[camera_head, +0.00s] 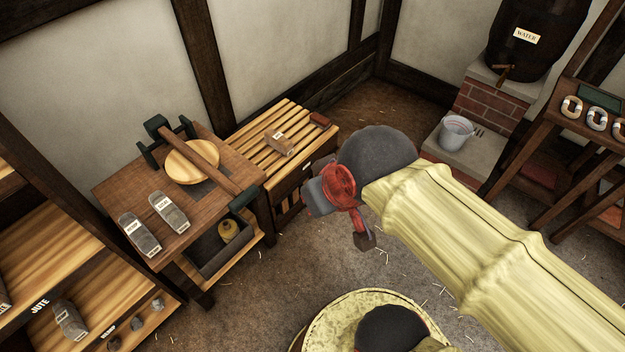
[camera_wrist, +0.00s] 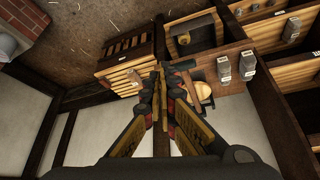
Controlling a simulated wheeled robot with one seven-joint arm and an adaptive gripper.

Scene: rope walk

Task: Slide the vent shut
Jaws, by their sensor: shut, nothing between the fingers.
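The likely vent is the slatted front (camera_head: 290,205) of a low wooden cabinet (camera_head: 268,130) by the wall, with dark gaps between its slats. My arm covers part of its right side in the head view. It also shows in the wrist view as a row of dark slots (camera_wrist: 128,46), upper left of the fingertips. How far the vent stands open I cannot tell. My gripper (camera_head: 364,240) hangs in front and to the right of the cabinet, apart from it in the head view. In the wrist view its fingertips (camera_wrist: 158,72) meet, shut and empty.
A wooden workbench (camera_head: 120,190) with a round wooden disc (camera_head: 192,160) and labelled grey blocks (camera_head: 168,212) adjoins the cabinet. A bucket (camera_head: 456,132) stands below a water barrel (camera_head: 535,40). A rack (camera_head: 590,120) is at right. Straw-strewn floor (camera_head: 260,300) is open in front.

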